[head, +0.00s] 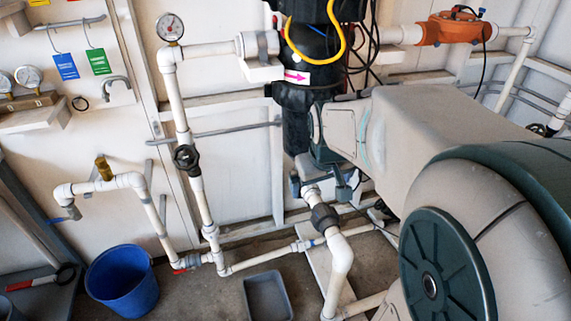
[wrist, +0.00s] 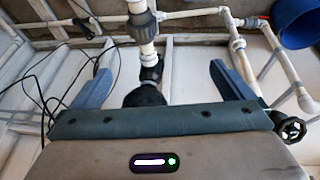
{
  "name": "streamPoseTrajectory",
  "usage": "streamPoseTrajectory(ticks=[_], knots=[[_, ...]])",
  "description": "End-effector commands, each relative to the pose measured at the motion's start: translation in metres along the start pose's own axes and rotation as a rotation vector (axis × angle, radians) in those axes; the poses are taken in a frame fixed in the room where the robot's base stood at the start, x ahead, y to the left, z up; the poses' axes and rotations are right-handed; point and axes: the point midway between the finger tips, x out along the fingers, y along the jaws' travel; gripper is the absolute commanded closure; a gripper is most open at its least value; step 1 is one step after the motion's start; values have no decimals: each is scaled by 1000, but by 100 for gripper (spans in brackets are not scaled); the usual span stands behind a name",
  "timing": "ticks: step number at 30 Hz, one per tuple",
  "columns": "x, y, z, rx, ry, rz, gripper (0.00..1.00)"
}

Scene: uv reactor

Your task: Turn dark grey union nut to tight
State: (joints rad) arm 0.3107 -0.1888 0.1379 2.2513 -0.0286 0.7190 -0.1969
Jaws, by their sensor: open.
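The dark grey union nut (head: 323,217) sits on the white pipe low in the middle of the head view. It also shows near the top of the wrist view (wrist: 142,22), on the same pipe. My gripper (head: 320,184) is above the nut in the head view, partly hidden by my arm. In the wrist view my gripper (wrist: 160,72) is open, with its two blue fingers apart. The white pipe and a black fitting (wrist: 150,70) show between the fingers. The nut lies beyond the fingertips and appears apart from them. Whether it is tight cannot be seen.
A black filter housing (head: 300,95) with cables stands behind my gripper. A black valve handwheel (head: 186,158) and pipes are to the left. A blue bucket (head: 122,280) and a grey tray (head: 268,298) stand on the floor. Loose black cables (wrist: 55,80) hang left in the wrist view.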

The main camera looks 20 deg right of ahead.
Motion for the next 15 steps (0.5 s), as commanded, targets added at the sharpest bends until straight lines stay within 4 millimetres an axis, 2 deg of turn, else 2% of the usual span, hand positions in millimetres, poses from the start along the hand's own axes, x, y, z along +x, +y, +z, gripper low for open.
streamPoseTrajectory(ticks=[1,3,9,15], knots=[[34,3,4,1,1,4,0],[58,8,2,-3,7,9,0],[128,26,-2,-14,26,22,0],[179,41,-5,-20,43,31,0]])
